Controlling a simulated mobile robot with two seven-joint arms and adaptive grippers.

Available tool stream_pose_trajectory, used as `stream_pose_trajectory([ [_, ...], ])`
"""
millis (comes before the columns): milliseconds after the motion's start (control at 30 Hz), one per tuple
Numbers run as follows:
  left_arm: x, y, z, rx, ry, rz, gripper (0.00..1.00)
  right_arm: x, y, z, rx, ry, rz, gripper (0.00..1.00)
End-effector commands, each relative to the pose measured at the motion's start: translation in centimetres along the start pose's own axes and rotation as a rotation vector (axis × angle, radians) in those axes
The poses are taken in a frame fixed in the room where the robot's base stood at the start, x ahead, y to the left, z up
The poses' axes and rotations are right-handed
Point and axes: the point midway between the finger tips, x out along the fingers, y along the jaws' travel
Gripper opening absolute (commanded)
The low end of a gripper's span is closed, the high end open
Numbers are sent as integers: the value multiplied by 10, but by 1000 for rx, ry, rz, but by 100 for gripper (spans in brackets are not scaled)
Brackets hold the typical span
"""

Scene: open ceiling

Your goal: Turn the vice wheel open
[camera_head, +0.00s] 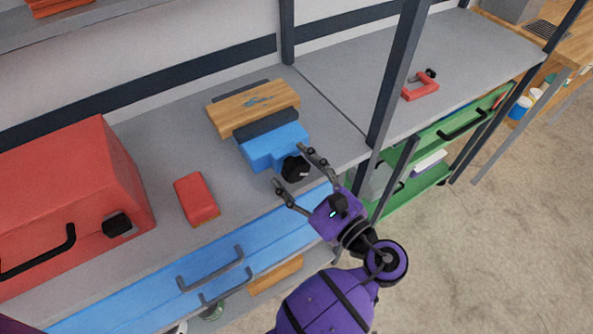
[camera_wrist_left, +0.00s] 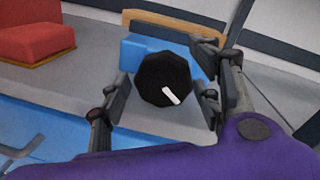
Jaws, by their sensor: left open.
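A blue vice (camera_head: 262,150) stands on the grey workbench with a wooden board (camera_head: 254,106) in its jaws. Its black wheel (camera_head: 295,168) faces the bench's front edge. In the left wrist view the wheel (camera_wrist_left: 163,79) is a dark many-sided knob with a white mark low on its face. My left gripper (camera_head: 290,170) is open, with one finger on each side of the wheel. In the left wrist view, the left gripper's fingers (camera_wrist_left: 160,105) flank the wheel; whether they touch it cannot be told. My right gripper is not in view.
A red block (camera_head: 197,198) and a large red toolbox (camera_head: 75,200) sit left of the vice. A dark upright post (camera_head: 393,95) stands right of it. A red clamp (camera_head: 420,87) lies further right. Blue drawers (camera_head: 190,285) are below the bench.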

Motion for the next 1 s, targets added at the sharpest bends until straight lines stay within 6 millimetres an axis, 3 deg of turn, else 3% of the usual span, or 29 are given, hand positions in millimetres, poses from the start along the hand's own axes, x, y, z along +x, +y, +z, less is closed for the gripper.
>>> stream_pose_trajectory([
  [233, -20, 0, -1, 1, 3, 0, 58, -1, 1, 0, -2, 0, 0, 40],
  [500, -78, 0, -1, 2, 4, 1, 58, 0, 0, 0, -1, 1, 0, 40],
  [700, -109, 0, 0, 1, 2, 1, 58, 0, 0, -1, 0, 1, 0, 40],
  [1000, -120, 0, 0, 0, 0, 1, 58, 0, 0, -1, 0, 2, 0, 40],
])
